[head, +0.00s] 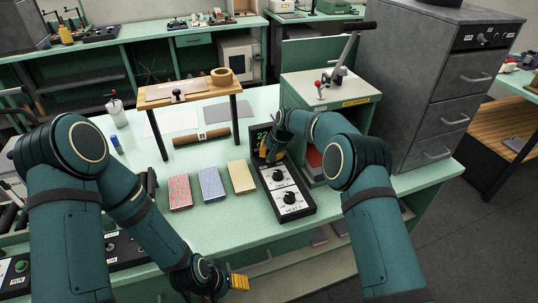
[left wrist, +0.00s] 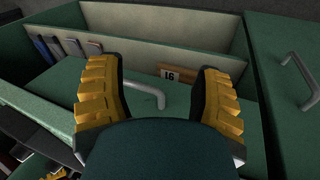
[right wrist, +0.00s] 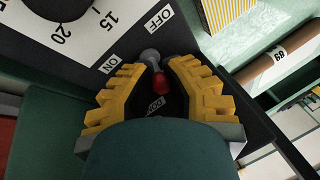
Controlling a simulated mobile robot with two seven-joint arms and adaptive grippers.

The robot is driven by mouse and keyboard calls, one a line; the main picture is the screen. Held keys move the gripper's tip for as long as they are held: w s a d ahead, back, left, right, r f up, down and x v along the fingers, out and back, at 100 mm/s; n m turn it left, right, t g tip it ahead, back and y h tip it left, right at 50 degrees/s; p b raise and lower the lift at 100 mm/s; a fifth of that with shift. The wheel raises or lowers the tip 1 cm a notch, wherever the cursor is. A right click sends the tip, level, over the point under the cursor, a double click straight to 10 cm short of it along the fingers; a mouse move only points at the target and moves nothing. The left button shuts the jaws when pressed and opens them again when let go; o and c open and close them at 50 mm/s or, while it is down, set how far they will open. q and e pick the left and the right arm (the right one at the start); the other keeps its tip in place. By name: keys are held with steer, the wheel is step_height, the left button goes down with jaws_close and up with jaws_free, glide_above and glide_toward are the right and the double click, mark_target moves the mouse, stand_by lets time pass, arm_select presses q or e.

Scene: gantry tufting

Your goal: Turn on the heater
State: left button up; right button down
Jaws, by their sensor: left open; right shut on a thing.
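The heater control box (head: 267,177) is a black panel on the green bench with a green display at its far end and two black dials on white plates. In the right wrist view its toggle switch (right wrist: 158,79) has a silver lever and red tip, near ON and OFF labels. Which label it leans toward I cannot tell. My right gripper (right wrist: 157,76) is shut on this lever; in the head view the arm and gripper hide the switch. My left gripper (head: 236,283) is open and empty at the bench's front edge, over an open drawer (left wrist: 205,33).
Red, blue and yellow blocks (head: 211,184) lie left of the control box. A green press with a lever (head: 325,95) stands behind it, and a grey cabinet (head: 435,75) at the right. A small wooden-topped stand (head: 187,92) is at the back left.

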steer(key=c, duration=0.9)
jaws_free()
steer(key=v, duration=1.2)
steer(key=shift+c, duration=0.2)
